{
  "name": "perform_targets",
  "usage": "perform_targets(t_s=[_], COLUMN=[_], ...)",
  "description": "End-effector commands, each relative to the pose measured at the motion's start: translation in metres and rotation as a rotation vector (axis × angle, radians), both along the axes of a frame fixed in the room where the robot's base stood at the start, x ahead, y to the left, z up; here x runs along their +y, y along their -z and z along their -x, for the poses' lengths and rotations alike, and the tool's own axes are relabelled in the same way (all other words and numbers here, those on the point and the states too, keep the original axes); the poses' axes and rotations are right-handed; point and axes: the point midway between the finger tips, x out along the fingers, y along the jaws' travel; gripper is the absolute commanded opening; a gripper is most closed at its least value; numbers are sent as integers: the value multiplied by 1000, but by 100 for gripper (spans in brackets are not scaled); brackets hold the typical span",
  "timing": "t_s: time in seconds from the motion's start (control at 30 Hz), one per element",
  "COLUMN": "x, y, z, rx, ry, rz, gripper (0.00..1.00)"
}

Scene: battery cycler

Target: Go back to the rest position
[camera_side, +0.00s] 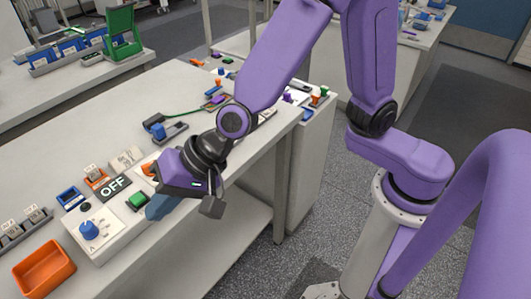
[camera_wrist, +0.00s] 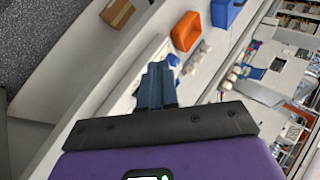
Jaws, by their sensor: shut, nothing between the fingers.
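My gripper (camera_side: 155,212) is shut and empty, its blue fingers together. In the side view it hangs low by the front edge of the workbench (camera_side: 221,247), at the right of a white control panel (camera_side: 99,255). The panel carries a blue knob (camera_side: 89,230) and a green button (camera_side: 138,201). A dark display (camera_side: 113,187) behind it reads OFF. In the wrist view my gripper's closed fingers (camera_wrist: 157,72) point toward the bench, and their body hides part of it. Whether the fingertips touch the panel is not clear.
An orange bin (camera_side: 44,268) is at the bench's near left end; it also shows in the wrist view (camera_wrist: 186,31), near a blue bin (camera_wrist: 226,13). A blue part on a grey holder (camera_side: 166,131) sits behind my gripper. Open floor (camera_side: 320,195) lies right of the bench.

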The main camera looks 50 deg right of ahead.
Motion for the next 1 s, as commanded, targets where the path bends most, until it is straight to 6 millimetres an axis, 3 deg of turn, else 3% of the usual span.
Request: perform_targets(t_s=[0.17, 0.3, 0.5, 0.6, 0.67, 0.7, 0.8, 1.0], x=[-65, -135, -241, -278, -293, -300, -310, -306], y=[-11, -12, -9, -10, -10, -10, -11, -13], z=[61, 106, 147, 157, 160, 161, 163, 159], rx=[-46, -95, -144, -148, -149, -149, -146, -145], ry=[-458, -798, -1186, -1305, -1351, -1374, -1402, -1407], rz=[182, 364, 641, 748, 792, 814, 843, 846], gripper=[0, 0, 0, 0, 0, 6, 39, 43])
